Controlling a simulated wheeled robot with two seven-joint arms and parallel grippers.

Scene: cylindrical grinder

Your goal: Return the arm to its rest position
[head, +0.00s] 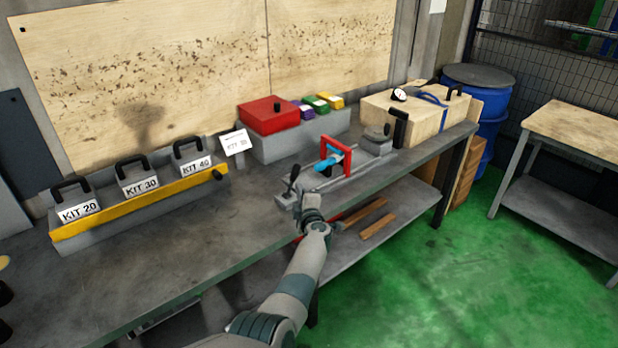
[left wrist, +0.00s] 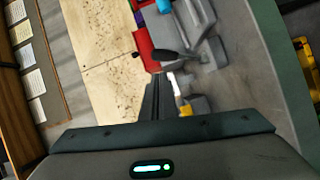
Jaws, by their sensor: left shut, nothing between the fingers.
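My left arm reaches in from the bottom of the head view. Its gripper (head: 311,204) is at the front edge of the workbench (head: 190,262), close to the left end of a grey fixture (head: 350,172) with a black lever. In the left wrist view the fingers (left wrist: 158,98) are together and hold nothing. The black lever (left wrist: 175,54) and grey fixture body (left wrist: 203,50) show just beyond the fingertips. I cannot tell whether the fingers touch the fixture. My right gripper is not in view.
A red box (head: 268,115) and small coloured boxes sit behind the fixture. A tray with a yellow front strip (head: 140,208) holds kits 20, 30 and 40 at left. A wooden box (head: 412,112) and blue barrel (head: 488,115) are at right. The green floor in front is clear.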

